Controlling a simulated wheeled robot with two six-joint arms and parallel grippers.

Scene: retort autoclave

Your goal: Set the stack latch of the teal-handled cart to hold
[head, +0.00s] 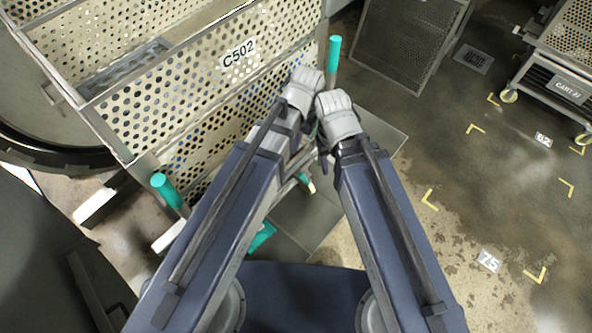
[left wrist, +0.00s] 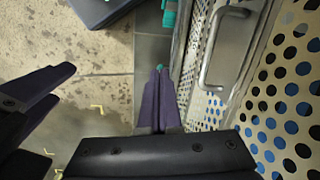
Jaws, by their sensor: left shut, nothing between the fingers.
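The teal-handled cart, marked C502 (head: 238,53), fills the upper left of the head view. Its upright teal grips stand at the right (head: 333,52) and lower left (head: 168,190). A small teal piece with a pale tip (head: 306,183) shows between my forearms; I cannot tell if it is the stack latch. In the left wrist view my left gripper (left wrist: 160,75) is shut and empty beside the perforated panel (left wrist: 285,110), with a teal spot just beyond its fingertips. My right gripper (left wrist: 66,83) is at the left there, fingers apart and apparently empty; my arms mostly hide it in the head view.
A grey loop handle (left wrist: 210,60) is on the cart side near my left fingers. A round vessel opening (head: 40,120) lies at the left. Another cart (head: 565,85) stands at the upper right. The marked floor (head: 450,170) on the right is clear.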

